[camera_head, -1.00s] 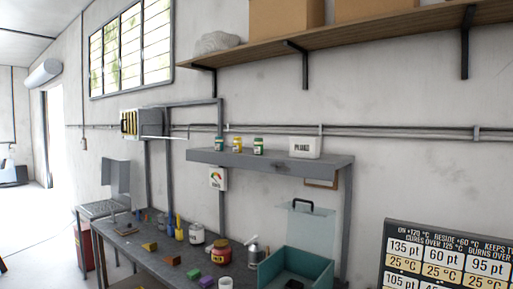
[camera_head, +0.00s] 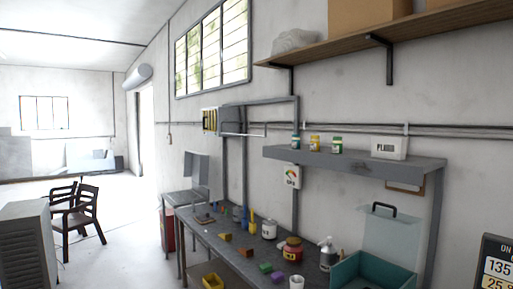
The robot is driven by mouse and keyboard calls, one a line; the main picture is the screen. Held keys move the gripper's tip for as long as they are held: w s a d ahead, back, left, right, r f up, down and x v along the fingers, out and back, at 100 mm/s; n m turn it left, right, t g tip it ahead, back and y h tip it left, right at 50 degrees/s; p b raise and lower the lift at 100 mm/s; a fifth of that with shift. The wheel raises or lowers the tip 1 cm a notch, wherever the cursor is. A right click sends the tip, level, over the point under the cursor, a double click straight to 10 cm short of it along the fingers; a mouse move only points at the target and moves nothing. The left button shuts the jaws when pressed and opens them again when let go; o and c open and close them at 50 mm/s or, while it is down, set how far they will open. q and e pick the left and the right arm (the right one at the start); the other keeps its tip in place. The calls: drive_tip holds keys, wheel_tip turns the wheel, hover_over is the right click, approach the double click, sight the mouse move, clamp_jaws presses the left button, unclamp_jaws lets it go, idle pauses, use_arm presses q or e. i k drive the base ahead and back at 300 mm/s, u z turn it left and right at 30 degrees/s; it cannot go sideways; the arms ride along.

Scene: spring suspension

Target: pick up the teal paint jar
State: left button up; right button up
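A small jar with a teal-blue body, which looks like the teal paint jar (camera_head: 295,142), stands upright at the left end of the grey wall shelf (camera_head: 352,164). A yellow jar (camera_head: 314,144) stands just to its right, and a green-labelled jar (camera_head: 337,145) stands further right. The jars are small in the picture and their labels cannot be read. Neither of my grippers is in view.
Below the shelf, a long workbench (camera_head: 222,247) holds a red jar (camera_head: 293,249), a white tin (camera_head: 269,230), coloured blocks and a teal open box (camera_head: 372,272). A white box (camera_head: 389,148) stands on the shelf. Chairs (camera_head: 80,214) stand on the open floor at left.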

sight(296, 139)
drive_tip(key=u, duration=1.05)
drive_tip(key=i, duration=3.85)
drive_tip(key=z, duration=2.8)
